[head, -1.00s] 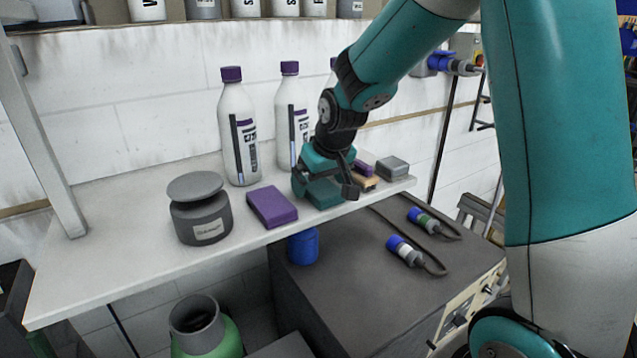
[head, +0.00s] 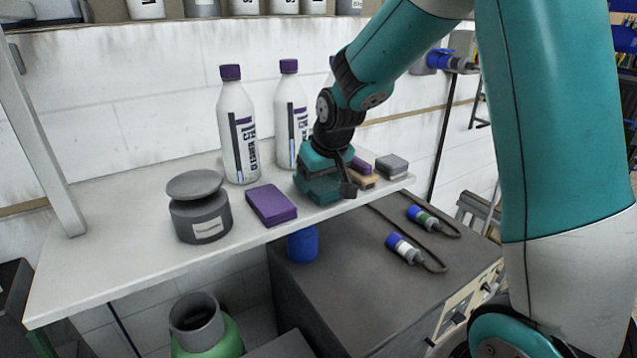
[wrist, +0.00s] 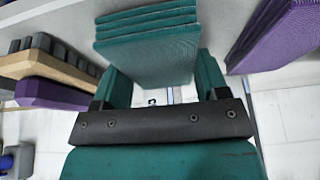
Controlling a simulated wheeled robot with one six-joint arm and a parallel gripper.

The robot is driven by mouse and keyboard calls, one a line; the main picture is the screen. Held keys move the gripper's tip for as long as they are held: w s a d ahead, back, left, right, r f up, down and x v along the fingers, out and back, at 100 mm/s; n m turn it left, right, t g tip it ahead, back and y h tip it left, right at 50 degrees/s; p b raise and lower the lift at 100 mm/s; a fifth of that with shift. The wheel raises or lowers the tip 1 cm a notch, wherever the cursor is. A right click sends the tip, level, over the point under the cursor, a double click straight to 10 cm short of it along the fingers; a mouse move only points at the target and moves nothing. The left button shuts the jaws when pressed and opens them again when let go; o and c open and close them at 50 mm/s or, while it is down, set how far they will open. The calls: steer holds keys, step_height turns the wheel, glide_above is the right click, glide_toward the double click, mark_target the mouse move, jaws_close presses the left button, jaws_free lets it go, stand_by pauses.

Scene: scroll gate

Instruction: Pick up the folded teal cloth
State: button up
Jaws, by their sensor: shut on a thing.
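The folded teal cloth (head: 325,194) lies near the front edge of the white shelf, partly hidden by my gripper in the head view. In the wrist view the cloth (wrist: 148,52) shows its stacked fold layers between the two teal fingers. My gripper (head: 322,184) reaches down from above and is shut on the cloth, with a finger on either side; it also shows in the wrist view (wrist: 163,84). I see no clear gap between the cloth and the shelf.
A purple folded cloth (head: 271,205) lies close to the left. A brush with a purple and wooden body (head: 364,180) and a grey block (head: 391,167) lie to the right. White bottles (head: 238,135) stand behind. A grey lidded jar (head: 200,215) is farther left.

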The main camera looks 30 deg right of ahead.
mark_target(319, 181)
step_height(319, 181, up, 19)
steer(key=b, duration=0.3)
steer(key=shift+r, duration=0.2)
steer(key=o, duration=0.4)
steer(key=c, duration=0.3)
steer(key=shift+s, duration=0.1)
